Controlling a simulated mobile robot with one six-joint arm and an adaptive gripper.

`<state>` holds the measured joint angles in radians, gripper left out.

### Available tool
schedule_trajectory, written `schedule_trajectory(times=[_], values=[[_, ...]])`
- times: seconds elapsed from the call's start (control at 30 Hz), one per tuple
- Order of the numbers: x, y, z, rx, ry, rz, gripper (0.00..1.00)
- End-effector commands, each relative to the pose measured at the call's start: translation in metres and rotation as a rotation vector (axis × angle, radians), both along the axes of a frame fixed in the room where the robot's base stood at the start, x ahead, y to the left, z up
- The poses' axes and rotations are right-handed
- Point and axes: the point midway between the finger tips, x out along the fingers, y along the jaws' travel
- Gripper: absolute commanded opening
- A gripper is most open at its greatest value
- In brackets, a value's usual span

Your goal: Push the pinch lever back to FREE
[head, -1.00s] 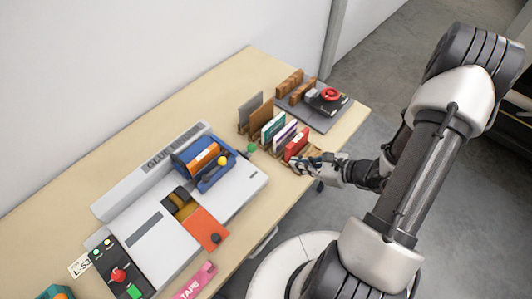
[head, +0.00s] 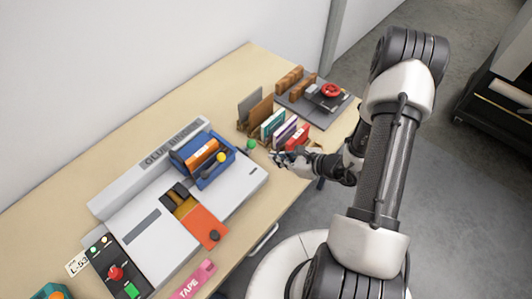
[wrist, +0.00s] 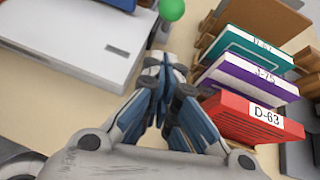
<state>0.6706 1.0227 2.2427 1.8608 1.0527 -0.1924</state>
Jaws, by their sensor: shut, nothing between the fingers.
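The white glue binder (head: 245,185) lies along the table, and its near corner shows in the wrist view (wrist: 75,45). A green ball knob (head: 250,145) stands at its far right end; it also shows at the top of the wrist view (wrist: 172,8). A yellow ball knob (head: 221,157) is on the blue carriage (head: 216,180). I cannot read a FREE mark or tell for certain which knob is the pinch lever's. My gripper (head: 274,157) is shut and empty, low over the table just right of the green knob and apart from it.
A rack of books stands close right of my gripper, with a red D-63 book (wrist: 240,117) nearest. A grey board with a red ring (head: 331,90) is at the far right end. An orange plate (head: 204,228) and a control panel (head: 122,262) are at the near left.

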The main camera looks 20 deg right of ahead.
Motion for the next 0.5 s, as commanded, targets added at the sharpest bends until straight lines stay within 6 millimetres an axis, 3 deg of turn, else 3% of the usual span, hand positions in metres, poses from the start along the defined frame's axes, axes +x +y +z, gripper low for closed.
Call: schedule_trajectory(times=[0.03, 0.2, 0.5], values=[[0.007, 0.007, -0.007, 0.000, 0.000, 0.004, 0.00], [0.025, 0.022, 0.002, -0.001, -0.002, 0.002, 0.00], [0.035, 0.030, 0.005, 0.000, 0.000, -0.001, 0.00]])
